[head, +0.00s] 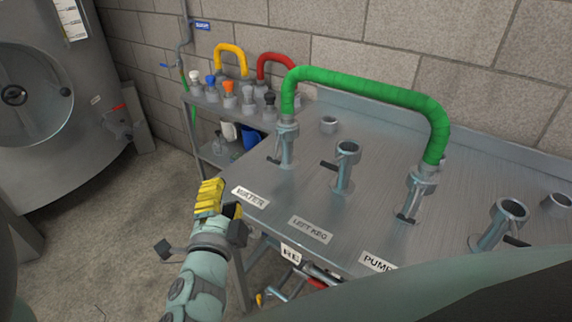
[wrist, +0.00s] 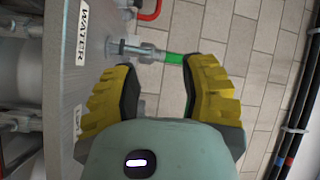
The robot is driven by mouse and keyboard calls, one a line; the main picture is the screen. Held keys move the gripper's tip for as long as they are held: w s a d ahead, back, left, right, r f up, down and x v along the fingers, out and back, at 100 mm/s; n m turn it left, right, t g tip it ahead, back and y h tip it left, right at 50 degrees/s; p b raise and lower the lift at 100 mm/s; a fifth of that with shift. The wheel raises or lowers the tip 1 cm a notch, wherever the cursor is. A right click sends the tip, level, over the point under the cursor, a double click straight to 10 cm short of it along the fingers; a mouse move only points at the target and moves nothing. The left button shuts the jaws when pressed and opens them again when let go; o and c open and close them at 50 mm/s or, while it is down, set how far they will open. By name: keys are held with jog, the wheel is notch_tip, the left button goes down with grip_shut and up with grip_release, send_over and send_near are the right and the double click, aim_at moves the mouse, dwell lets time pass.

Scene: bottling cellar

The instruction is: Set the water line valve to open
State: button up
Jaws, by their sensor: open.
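The water label (head: 250,197) lies on the steel table's front left, and the water pipe stub (head: 286,150) stands upright behind it. A small dark valve lever (head: 273,160) sticks out leftward, across the stub. The green hose (head: 370,88) arches from this stub to the one behind the pump label (head: 377,262). My gripper (head: 220,198) is open and empty, in front of the table's left edge, apart from the lever. In the wrist view, the water stub (wrist: 135,50) and green hose end lie beyond my open fingers; the lever is not clear there.
The left keg stub (head: 345,168) and another stub (head: 500,222) on the right have levers too. A side shelf (head: 195,100) holds colored-handled fittings, with yellow (head: 232,50) and red (head: 275,62) hoses beyond. A steel tank (head: 50,100) stands left. The floor between is clear.

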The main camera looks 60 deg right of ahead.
jog(key=s+d+f+g+h+b, duration=0.1)
jog(key=f+g, duration=0.1)
jog(key=s+d+f+g+h+b, duration=0.1)
jog(key=s+d+f+g, duration=0.1)
jog(key=f, duration=0.1)
jog(key=s+d+f+n+g+h+b, duration=0.1)
jog(key=s+f+g, duration=0.1)
jog(key=shift+d+f, duration=0.2)
jog(key=shift+f, duration=0.2)
jog(key=c, duration=0.6)
jog(key=f, duration=0.1)
jog(key=f+n+g+h, duration=0.1)
jog(key=g+b, duration=0.1)
jog(key=shift+w+a+f+n, duration=0.25)
jog(key=shift+w+f+n, duration=0.15)
grip_shut()
jog(key=w+a+f+n+g+b, duration=0.1)
jog(key=w+a+f+n+b, duration=0.2)
jog(key=f, duration=0.4)
jog(key=w+a+f+n+g+b, duration=0.1)
jog(key=w+f+n+b, duration=0.2)
jog(key=w+f+b, duration=0.25)
jog(key=w+a+n+b, duration=0.3)
jog(key=w, duration=0.3)
jog(key=shift+t, duration=0.3)
jog(key=d, duration=0.9)
jog(key=shift+d+r+b, duration=0.3)
jog(key=shift+r+b, duration=0.1)
